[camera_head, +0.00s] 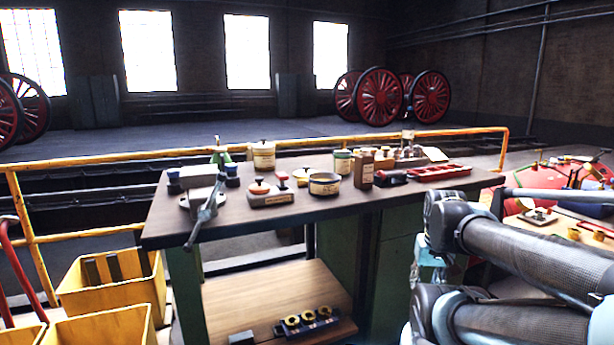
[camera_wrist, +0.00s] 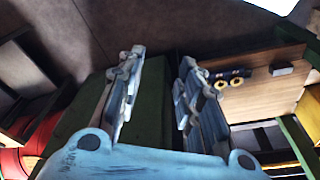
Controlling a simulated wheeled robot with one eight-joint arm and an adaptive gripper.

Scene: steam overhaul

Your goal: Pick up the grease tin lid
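On the workbench (camera_head: 225,219) in the head view, a wide, low, pale-labelled tin (camera_head: 324,184) stands near the middle, its top apparently open. A small pale, flat round piece (camera_head: 302,173) lies just behind and left of it; it may be the grease tin lid, but it is too small to be sure. A taller pale tin with a knobbed top (camera_head: 263,156) stands further back. My gripper (camera_wrist: 162,58) shows in the wrist view with its fingers apart and nothing between them.
A vise (camera_head: 204,190) sits at the bench's left end. Yellow bins (camera_head: 112,283) are at lower left. The bench's front middle is fairly clear.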

